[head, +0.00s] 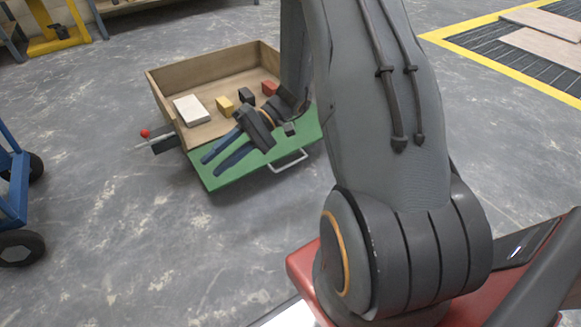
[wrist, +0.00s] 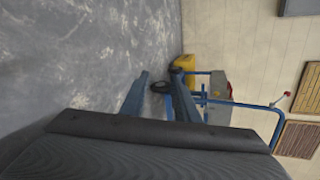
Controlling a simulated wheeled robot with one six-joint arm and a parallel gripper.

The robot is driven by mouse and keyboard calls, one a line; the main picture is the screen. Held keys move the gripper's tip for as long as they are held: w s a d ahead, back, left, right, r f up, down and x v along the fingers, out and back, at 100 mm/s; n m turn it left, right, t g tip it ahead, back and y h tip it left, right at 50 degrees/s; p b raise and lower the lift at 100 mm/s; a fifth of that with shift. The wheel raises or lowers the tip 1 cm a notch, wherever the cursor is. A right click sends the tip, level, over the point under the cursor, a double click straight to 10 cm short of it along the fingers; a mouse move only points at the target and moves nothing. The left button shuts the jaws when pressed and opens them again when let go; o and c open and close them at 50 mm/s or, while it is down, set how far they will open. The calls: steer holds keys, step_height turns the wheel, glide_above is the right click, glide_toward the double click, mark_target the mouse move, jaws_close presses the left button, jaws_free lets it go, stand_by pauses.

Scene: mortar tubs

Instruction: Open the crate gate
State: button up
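The wooden crate (head: 160,98) stands on the floor left of centre in the head view. Its green gate (head: 240,172) is swung down and out from the front side, leaving that side open. A pale handle (head: 288,162) is on the gate's outer edge. A latch rod with a red knob (head: 145,133) sticks out at the crate's left front corner. My gripper (head: 209,166) is over the green gate, its blue fingers apart and empty, pointing left. Whether it touches the gate is unclear. The wrist view shows the open fingers (wrist: 161,72) but no crate.
In the crate are a white block (head: 191,110), a yellow block (head: 225,106), a black piece (head: 246,95) and a red block (head: 269,88). A blue cart (head: 15,185) stands at the left; a blue cart (wrist: 235,103) also shows in the wrist view. Floor before the gate is clear.

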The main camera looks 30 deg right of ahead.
steer(key=w+d+f+m+t+y+b, duration=0.1)
steer(key=w+d+f+m+t, duration=0.15)
steer(key=d+f+t, duration=0.45)
steer(key=w+d+f+m+t+b, duration=0.1)
steer(key=d+f+m+t, duration=0.15)
steer(key=d+f, duration=0.45)
steer(key=m+t+h+b, duration=0.2)
steer(key=m+t+h, duration=0.4)
steer(key=t, duration=0.4)
glide_toward(292, 164)
steer(key=w+a+n, duration=0.1)
steer(key=w, duration=0.1)
steer(key=shift+h, duration=0.3)
steer(key=shift+b+x, duration=1.7)
steer(key=shift+x, duration=2.35)
steer(key=shift+r, duration=0.15)
jaws_close()
